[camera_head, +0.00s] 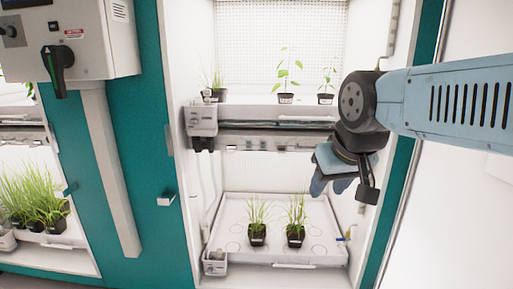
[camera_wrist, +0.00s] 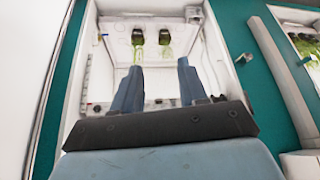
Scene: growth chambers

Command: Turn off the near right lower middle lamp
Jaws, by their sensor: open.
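The right-hand growth chamber stands open in the head view. A shelf beam (camera_head: 262,142) crosses it at mid height, with small fittings along its underside. The lower space below it looks brightly lit. I cannot tell the separate lamps or a switch apart at this size. My gripper (camera_head: 330,186) is at the right of the chamber opening, just below the beam level, with its blue fingers apart and empty. In the wrist view my gripper (camera_wrist: 158,66) shows both fingers spread. A pale strip with small fittings (camera_wrist: 155,103) shows between them, partly hidden by the gripper body.
A white tray (camera_head: 270,205) with two potted grasses (camera_head: 257,234) fills the lower level. Several seedlings (camera_head: 286,76) stand on the upper level. A grey box (camera_head: 201,120) hangs at the beam's left end. A teal post (camera_head: 150,190) and control box (camera_head: 85,40) are left.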

